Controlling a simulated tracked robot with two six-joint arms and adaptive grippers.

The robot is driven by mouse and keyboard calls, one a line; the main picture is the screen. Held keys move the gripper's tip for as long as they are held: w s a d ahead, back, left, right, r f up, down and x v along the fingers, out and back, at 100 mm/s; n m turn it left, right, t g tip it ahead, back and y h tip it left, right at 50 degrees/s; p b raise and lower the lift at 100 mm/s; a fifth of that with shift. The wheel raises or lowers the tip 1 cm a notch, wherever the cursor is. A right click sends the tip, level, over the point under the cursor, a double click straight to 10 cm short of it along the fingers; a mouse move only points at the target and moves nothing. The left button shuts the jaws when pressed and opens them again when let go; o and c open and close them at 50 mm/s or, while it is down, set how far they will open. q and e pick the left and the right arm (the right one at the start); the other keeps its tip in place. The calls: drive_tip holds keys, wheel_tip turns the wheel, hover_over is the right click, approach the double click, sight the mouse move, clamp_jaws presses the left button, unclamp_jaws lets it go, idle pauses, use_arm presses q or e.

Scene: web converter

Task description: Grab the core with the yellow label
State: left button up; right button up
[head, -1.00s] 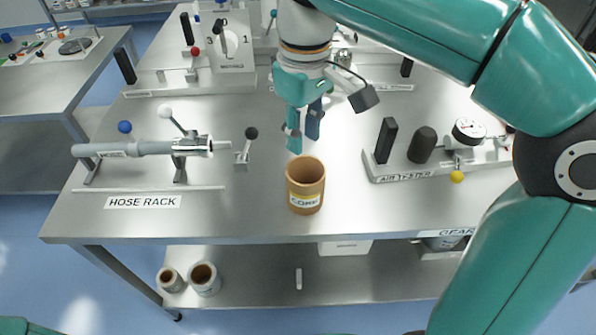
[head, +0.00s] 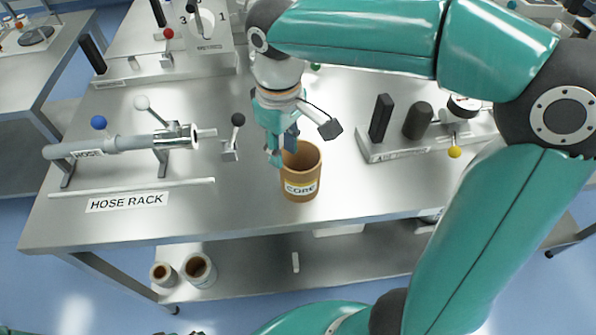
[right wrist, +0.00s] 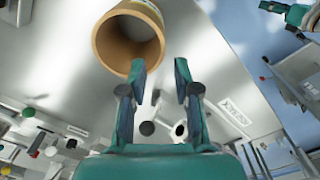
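The core (head: 300,187) is a brown, open-topped tube standing upright on the steel bench. Its front carries a yellow band with a CORE label. My right gripper (head: 281,150) is at the core's upper left rim in the head view, fingers pointing down. In the right wrist view the two fingers (right wrist: 160,80) are spread apart with nothing between them. The core's open end (right wrist: 129,43) lies just beyond the left fingertip there; I cannot tell whether they touch. My left gripper is not in view.
A hose rack (head: 125,142) with a grey hose stands left of the core, with a black-knobbed lever (head: 233,140) between. An air tester (head: 400,146) stands to the right. Two more cores, (head: 163,274) and (head: 199,269), stand on the lower shelf. The bench front is clear.

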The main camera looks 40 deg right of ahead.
sight(286, 169)
drive_tip(key=f, duration=0.4)
drive_tip(key=shift+s+f, duration=0.2)
drive_tip(key=shift+s, duration=0.2)
drive_tip(key=shift+w+f, duration=0.1)
drive_tip(key=shift+f, duration=0.45)
clamp_jaws()
